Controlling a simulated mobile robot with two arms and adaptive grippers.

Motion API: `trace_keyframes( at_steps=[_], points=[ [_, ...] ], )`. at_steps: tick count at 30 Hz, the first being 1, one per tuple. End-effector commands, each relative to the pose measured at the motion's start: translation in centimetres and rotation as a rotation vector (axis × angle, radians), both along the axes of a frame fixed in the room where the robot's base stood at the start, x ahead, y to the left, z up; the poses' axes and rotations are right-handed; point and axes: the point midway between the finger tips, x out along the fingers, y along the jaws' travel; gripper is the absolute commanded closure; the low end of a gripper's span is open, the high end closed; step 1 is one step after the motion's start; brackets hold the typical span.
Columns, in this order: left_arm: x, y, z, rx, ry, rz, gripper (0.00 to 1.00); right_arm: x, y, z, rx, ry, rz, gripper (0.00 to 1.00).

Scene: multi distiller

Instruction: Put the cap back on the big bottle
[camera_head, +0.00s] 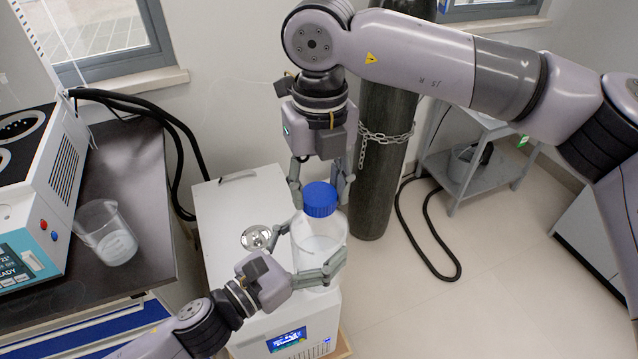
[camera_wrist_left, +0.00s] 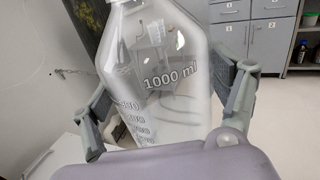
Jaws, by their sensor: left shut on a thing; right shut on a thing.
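The big bottle (camera_head: 320,240) is clear, with white contents, and stands upright over the white machine in the head view. In the left wrist view the bottle (camera_wrist_left: 160,80) fills the middle and reads "1000 ml". My left gripper (camera_head: 318,277) is shut around the lower part of the bottle. The blue cap (camera_head: 320,199) sits at the top of the bottle, level. My right gripper (camera_head: 322,188) comes from above and is shut on the cap, one finger on each side. Whether the cap is seated on the neck cannot be told.
The white machine (camera_head: 235,200) under the bottle has a round metal opening (camera_head: 257,237) and a lit screen. A glass beaker (camera_head: 106,233) stands on the dark bench at left. A dark gas cylinder (camera_head: 385,150) with a chain stands close behind the right gripper.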

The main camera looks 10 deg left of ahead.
Motion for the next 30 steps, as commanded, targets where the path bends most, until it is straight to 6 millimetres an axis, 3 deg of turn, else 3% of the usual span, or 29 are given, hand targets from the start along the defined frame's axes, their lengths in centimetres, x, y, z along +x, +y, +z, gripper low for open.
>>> trace_keyframes(
  at_steps=[30],
  points=[
    [-0.31,-0.33,0.34,-0.001,-0.011,-0.012,0.96,0.38,-0.03,0.21,0.013,-0.017,-1.895,0.68]
  ],
)
